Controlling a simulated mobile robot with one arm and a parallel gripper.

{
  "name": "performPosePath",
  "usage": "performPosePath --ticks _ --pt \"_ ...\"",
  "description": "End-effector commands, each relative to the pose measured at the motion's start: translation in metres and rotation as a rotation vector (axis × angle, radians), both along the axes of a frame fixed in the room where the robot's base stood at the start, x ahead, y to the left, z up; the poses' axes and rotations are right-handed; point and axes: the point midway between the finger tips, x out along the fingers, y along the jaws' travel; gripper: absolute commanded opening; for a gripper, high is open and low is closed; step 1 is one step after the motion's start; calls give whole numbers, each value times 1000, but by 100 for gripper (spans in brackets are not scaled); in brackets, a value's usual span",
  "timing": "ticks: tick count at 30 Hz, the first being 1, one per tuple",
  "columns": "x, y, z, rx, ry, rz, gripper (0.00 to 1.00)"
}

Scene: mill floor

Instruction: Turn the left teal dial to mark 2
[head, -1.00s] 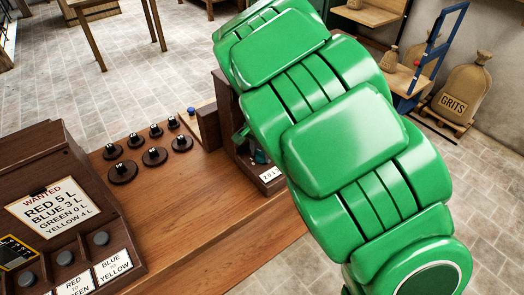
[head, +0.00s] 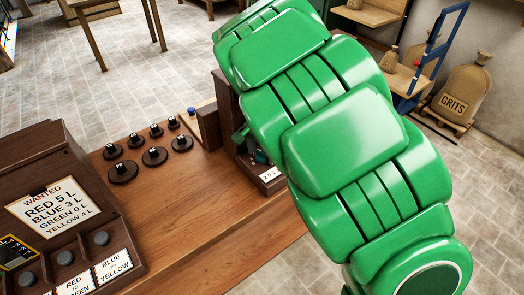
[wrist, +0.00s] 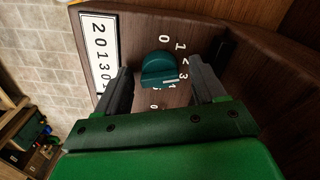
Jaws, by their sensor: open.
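A teal dial (wrist: 157,70) shows in the wrist view on a dark wooden panel. Numbers run in an arc around its right side. My gripper (wrist: 160,73) is open, with one grey finger on each side of the dial. I cannot tell whether the fingers touch it. A small teal piece (head: 260,157) shows beside my green arm in the head view, which hides most of the panel. No second dial is clear, so I cannot tell whether this is the left one.
A white number plate (wrist: 100,60) lies left of the dial. On the wooden bench (head: 190,225) stand several dark knobbed discs (head: 155,155) and a box with a WANTED card (head: 50,205). A GRITS sack (head: 460,95) stands at the back right.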

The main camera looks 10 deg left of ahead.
Motion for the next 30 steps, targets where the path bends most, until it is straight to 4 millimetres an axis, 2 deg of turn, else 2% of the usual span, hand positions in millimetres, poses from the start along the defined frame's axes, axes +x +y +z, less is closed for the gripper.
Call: performPosePath --ticks 8,19,23,30 --pt "1 0 20 1 -4 -1 70" --pt "1 1 71 2 -3 1 70" --pt "0 0 77 0 0 0 70" --pt "0 0 78 0 1 0 70"
